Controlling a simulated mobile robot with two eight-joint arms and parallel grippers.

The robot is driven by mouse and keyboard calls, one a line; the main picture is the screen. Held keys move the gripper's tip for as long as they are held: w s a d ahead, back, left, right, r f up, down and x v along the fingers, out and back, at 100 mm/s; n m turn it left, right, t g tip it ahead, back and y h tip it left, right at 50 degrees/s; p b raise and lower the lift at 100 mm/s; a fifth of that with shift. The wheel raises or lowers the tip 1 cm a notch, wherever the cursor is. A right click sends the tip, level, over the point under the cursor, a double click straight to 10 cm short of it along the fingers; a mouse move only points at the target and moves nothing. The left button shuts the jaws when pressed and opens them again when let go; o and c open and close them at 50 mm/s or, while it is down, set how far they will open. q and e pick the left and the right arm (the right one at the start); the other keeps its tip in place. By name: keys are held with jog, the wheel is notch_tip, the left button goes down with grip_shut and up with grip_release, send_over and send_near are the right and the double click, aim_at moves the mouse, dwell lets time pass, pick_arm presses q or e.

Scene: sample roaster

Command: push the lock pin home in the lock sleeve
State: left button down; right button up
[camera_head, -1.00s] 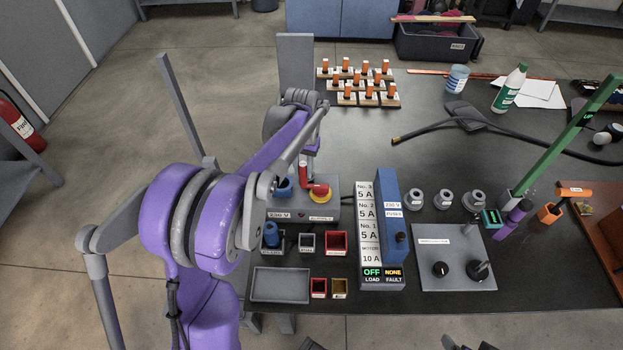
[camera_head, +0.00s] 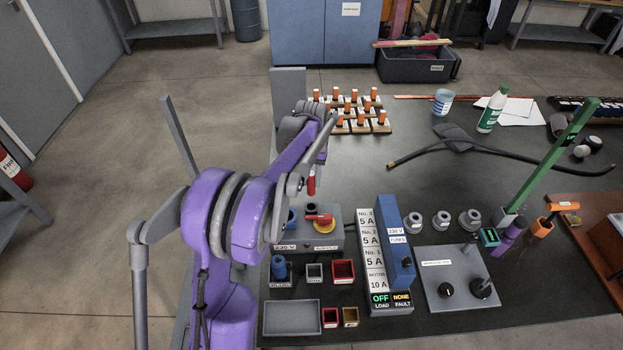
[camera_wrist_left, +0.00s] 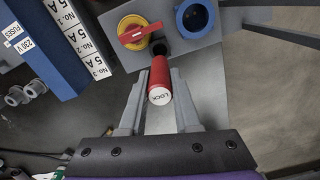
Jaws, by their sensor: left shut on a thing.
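The red lock pin (camera_wrist_left: 160,80), with LOCK on its pale end, is between the fingers of my left gripper (camera_wrist_left: 160,106), which is shut on it. In the head view the pin (camera_head: 311,182) shows as a red upright piece by my left gripper (camera_head: 312,172), above the back of the grey 230 V box (camera_head: 336,241). In the wrist view the dark mouth of the lock sleeve (camera_wrist_left: 158,47) shows just beyond the pin's far end, beside the switch. The pin partly covers it; I cannot tell whether its tip is inside. My right gripper is out of view.
A yellow switch with a red handle (camera_wrist_left: 133,33) and a blue socket (camera_wrist_left: 195,17) flank the sleeve. The blue fuse box (camera_head: 395,240) stands to the right. Small bins and a grey tray (camera_head: 292,319) lie in front. Orange-topped pieces (camera_head: 352,115) stand behind.

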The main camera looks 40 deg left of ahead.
aim_at(311, 192)
pick_arm(q)
jog(key=shift+f+b, duration=1.45)
jog(key=shift+f, duration=1.5)
jog(key=shift+f+b, duration=0.2)
jog(key=shift+b, duration=0.25)
jog(key=shift+f+b, duration=1.1)
jog(key=shift+f, duration=0.55)
jog(key=c, duration=0.5)
grip_release()
jog(key=shift+c, duration=0.2)
notch_tip(311, 192, up, 11)
jog(key=shift+f+p, duration=0.1)
jog(key=shift+p, duration=0.35)
